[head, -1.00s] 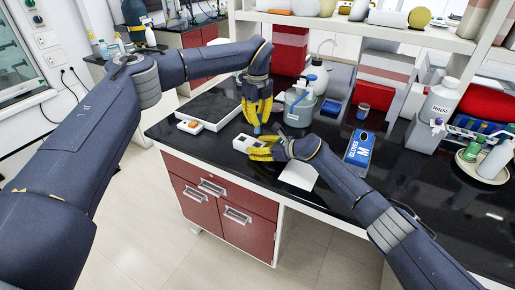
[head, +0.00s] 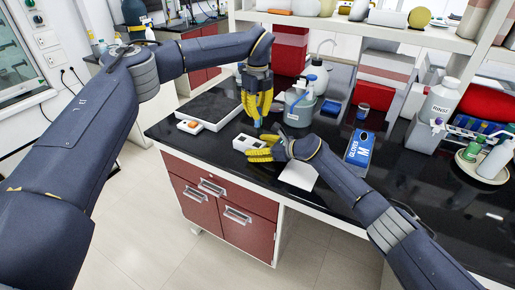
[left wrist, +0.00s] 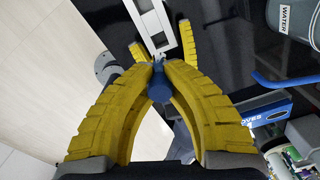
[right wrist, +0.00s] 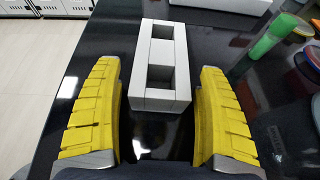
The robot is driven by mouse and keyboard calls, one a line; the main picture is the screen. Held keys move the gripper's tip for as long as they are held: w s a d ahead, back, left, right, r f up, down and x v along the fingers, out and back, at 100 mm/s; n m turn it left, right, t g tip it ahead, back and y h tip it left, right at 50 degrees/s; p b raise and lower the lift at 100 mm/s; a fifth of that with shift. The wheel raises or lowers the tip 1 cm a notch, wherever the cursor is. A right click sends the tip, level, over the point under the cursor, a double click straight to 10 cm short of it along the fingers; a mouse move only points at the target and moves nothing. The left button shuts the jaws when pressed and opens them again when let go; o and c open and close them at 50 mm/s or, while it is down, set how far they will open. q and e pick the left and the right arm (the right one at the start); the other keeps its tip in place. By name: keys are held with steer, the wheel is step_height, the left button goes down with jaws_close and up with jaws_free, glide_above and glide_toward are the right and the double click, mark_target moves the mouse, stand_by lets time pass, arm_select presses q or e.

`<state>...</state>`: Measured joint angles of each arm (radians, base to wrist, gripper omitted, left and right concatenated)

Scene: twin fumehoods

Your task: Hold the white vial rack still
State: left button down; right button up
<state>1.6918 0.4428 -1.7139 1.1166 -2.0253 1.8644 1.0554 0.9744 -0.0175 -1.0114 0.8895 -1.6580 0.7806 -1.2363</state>
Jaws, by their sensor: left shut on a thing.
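The white vial rack (head: 247,143) stands on the black bench near its front edge. In the right wrist view the rack (right wrist: 143,103) shows two square openings. My right gripper (head: 262,148) is open, with one yellow finger on each side of the rack's near end. In the right wrist view a narrow gap shows between each finger and the rack. My left gripper (head: 257,115) points down above and behind the rack. It is shut on a small blue object (left wrist: 159,86), mostly hidden by the fingers; I cannot tell whether it is a vial.
A white-rimmed tray (head: 228,117) and a small white-and-orange item (head: 189,126) lie left of the rack. A wash bottle (head: 299,105) stands behind right. A blue glove box (head: 359,148) is farther right. A white sheet (head: 300,176) lies beneath my right arm.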

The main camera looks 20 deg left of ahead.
steer(key=shift+d, duration=0.15)
steer(key=v, duration=1.1)
steer(key=shift+s+d+r, duration=0.1)
steer(key=shift+s+d, duration=0.05)
steer(key=shift+d, duration=0.2)
stand_by(0.3)
